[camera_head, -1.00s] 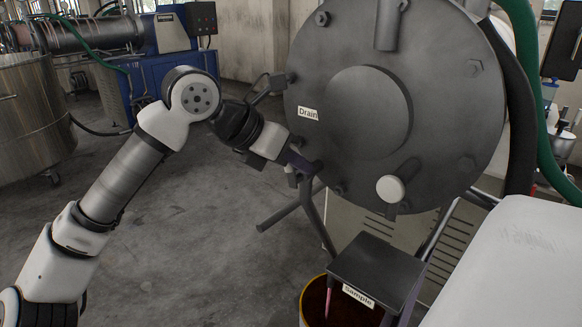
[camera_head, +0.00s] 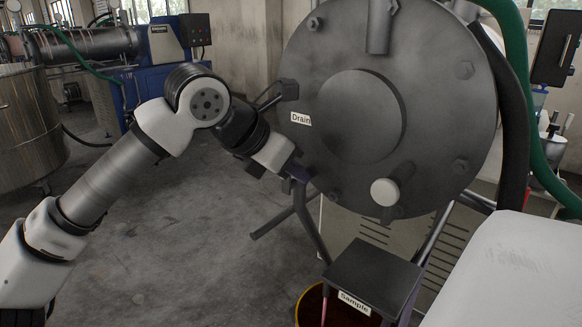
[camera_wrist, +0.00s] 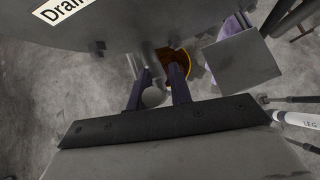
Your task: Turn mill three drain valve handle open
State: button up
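The mill's round dark grey end cover (camera_head: 440,110) fills the upper right of the head view. A white "Drain" label (camera_head: 301,119) is at its left edge and also shows in the wrist view (camera_wrist: 60,10). My gripper (camera_head: 297,174) is just below the label, at the cover's lower left edge. A narrow gap shows beside the right finger; contact with the left finger is unclear. In the head view my gripper hides the knob.
Another pale knob (camera_head: 385,191) sticks out low on the cover. A steel vat (camera_head: 28,125) is at far left. Floor between is clear.

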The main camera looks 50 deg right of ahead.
jog(key=o, duration=0.3)
jog(key=shift+a+f, duration=0.1)
jog(key=shift+f, duration=0.1)
jog(key=shift+o, duration=0.2)
jog(key=shift+w, duration=0.1)
jog(key=shift+r, duration=0.15)
jog(key=shift+a+r, duration=0.2)
jog(key=s+v, duration=0.1)
jog(key=v, duration=1.2)
jog(key=shift+w+p, duration=0.35)
jog(key=shift+w, duration=0.1)
